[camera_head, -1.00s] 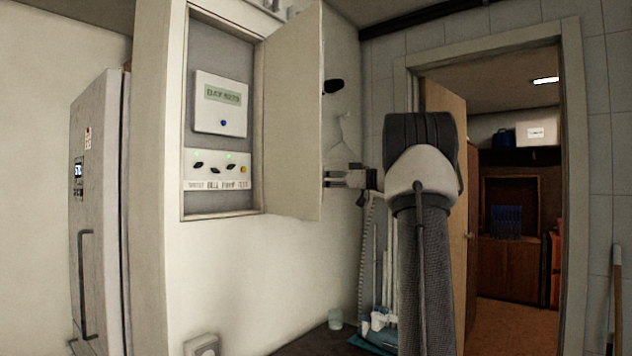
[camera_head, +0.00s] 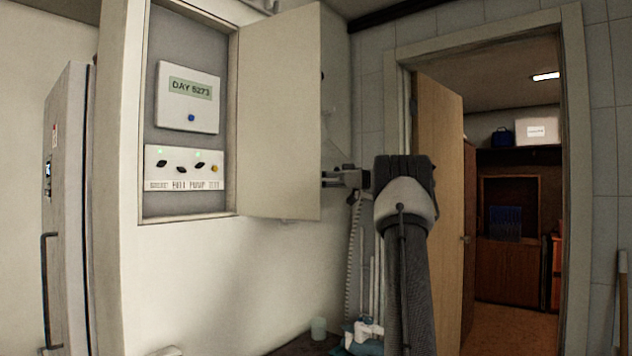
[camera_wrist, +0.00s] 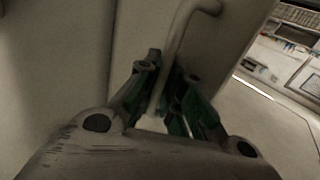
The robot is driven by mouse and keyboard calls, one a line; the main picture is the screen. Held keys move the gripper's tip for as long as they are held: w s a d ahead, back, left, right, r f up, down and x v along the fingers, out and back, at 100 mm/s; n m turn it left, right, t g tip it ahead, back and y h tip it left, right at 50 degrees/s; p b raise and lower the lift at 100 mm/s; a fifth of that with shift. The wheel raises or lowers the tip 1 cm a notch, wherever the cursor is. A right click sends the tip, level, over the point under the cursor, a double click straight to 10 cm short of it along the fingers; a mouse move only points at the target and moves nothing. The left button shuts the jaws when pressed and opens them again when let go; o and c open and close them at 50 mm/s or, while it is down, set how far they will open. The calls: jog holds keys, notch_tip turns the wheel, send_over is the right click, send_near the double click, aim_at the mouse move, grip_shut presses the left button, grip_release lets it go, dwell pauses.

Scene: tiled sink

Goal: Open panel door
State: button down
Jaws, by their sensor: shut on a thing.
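The panel door (camera_head: 279,120) is a cream flat door, swung well out from the left-hand wall cabinet (camera_head: 187,140). The open cabinet shows a display box reading "DAY 5273" and a row of switches below it. My gripper (camera_head: 330,179) is at the door's right edge, on the far side of the door in the head view, so its fingertips are partly hidden. In the wrist view my gripper (camera_wrist: 165,110) is shut on the door's pale bar handle (camera_wrist: 178,48), with its fingers on both sides of it.
A tall fridge-like unit (camera_head: 65,210) stands at the left. An open wooden doorway door (camera_head: 440,190) is to the right, behind my arm. Hoses, a cup (camera_head: 319,328) and cleaning things sit low beneath the panel door.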

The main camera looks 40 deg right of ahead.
jog(key=c, duration=1.8)
grip_release()
jog(key=shift+a, duration=0.1)
jog(key=v, duration=1.2)
